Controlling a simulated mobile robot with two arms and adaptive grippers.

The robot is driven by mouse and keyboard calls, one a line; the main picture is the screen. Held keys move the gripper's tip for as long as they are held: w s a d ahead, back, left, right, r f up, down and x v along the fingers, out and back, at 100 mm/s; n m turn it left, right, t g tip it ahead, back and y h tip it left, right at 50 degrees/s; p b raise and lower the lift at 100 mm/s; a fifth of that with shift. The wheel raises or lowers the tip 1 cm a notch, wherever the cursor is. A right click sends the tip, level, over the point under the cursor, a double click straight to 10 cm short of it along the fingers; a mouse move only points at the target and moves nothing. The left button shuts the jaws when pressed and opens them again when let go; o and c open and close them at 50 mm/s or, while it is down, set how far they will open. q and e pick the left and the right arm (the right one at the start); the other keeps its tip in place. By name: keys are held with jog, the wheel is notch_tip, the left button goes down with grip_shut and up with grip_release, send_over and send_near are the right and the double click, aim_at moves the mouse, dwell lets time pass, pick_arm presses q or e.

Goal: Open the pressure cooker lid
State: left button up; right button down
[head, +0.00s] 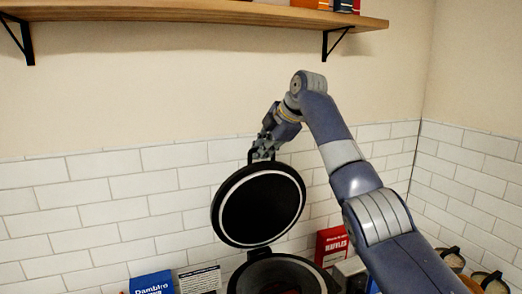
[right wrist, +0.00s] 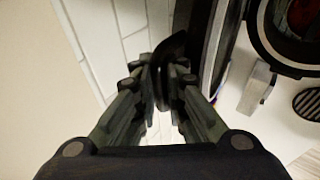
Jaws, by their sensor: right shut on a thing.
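The pressure cooker lid (head: 258,206) is a black disc with a pale rim, tilted up near vertical above the pot in the head view. The black pot (head: 276,276) stands below it with its mouth uncovered. My right gripper (head: 264,152) is shut on the lid's handle at the top of the lid. In the right wrist view the fingers (right wrist: 162,85) close around the dark handle (right wrist: 165,65), with the lid's edge (right wrist: 208,42) to the right. The pot (right wrist: 285,30) also shows at the upper right there, with something red inside. My left gripper is not in view.
A wooden shelf (head: 190,11) runs along the wall above. A red waffles box (head: 331,246) stands right of the pot. A blue box (head: 152,284) and a white box (head: 200,280) stand left of it. Dark round items (head: 450,259) stand at the far right.

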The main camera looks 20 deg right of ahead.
jog(key=shift+s+f, duration=0.1)
jog(key=shift+f, duration=0.1)
jog(key=c, duration=1.7)
grip_release()
jog(key=shift+a, duration=0.1)
jog(key=shift+o, duration=0.2)
jog(key=shift+r, duration=0.4)
jog(key=v, duration=1.1)
jog(key=shift+s, duration=0.15)
jog(key=shift+d, duration=0.2)
